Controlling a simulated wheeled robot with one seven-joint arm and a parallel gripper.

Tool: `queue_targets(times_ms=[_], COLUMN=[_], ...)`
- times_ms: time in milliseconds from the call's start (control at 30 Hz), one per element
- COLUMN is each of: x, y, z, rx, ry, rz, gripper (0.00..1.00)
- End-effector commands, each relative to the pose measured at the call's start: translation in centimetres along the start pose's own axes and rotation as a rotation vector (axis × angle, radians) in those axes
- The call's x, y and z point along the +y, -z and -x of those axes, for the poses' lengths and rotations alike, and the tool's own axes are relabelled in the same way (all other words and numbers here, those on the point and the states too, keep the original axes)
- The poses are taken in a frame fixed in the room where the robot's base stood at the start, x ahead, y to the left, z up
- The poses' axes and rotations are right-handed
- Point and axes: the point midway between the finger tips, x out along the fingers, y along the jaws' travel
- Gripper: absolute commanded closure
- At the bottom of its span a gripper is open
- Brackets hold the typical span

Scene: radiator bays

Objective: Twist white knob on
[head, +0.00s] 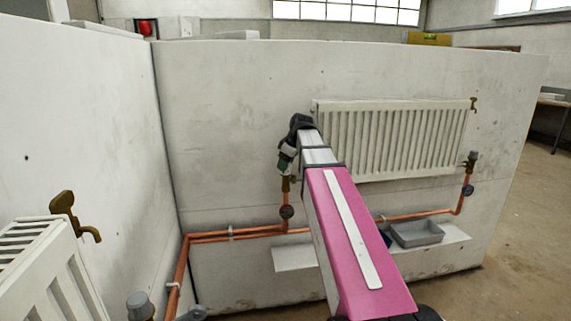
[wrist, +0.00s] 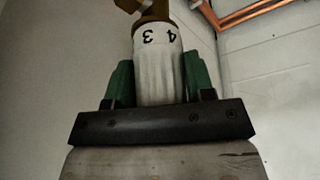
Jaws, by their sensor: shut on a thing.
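The white knob (wrist: 158,68) is a ribbed cylinder with black numbers 3 and 4, upside down in the wrist view. It sits on a brass valve body (wrist: 150,12), with no gap visible between them. My gripper (wrist: 158,80) has its green fingers on both sides of the knob and is shut on it. In the head view my gripper (head: 285,165) is at the left end of the wall radiator (head: 395,140), above the brass valve (head: 286,184) on a copper pipe. The knob is mostly hidden there by my gripper.
Copper pipes (head: 235,234) run low along the wall. A grey-capped valve (head: 472,157) stands at the radiator's right end. A grey tray (head: 417,234) rests on a low white ledge (head: 455,235). Another radiator (head: 45,265) and grey knob (head: 139,305) are at lower left.

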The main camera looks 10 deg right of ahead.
Motion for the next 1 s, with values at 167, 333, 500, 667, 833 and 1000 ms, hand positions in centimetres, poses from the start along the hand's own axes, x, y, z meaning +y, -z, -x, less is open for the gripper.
queue_targets(times_ms=[167, 333, 500, 667, 833, 1000], x=[-0.08, -0.13, -0.31, -0.34, -0.29, -0.26], y=[-0.15, -0.19, -0.22, -0.13, -0.09, 0.03], z=[-0.23, -0.27, -0.29, -0.32, -0.32, -0.37], rx=[-0.003, -0.004, -0.012, -0.025, -0.035, -0.047], ry=[0.002, 0.002, -0.044, -0.110, -0.180, -0.246], rz=[0.000, -0.003, -0.112, -0.274, -0.441, -0.603], gripper=[0.76, 0.76, 0.76, 0.76, 0.76, 0.76])
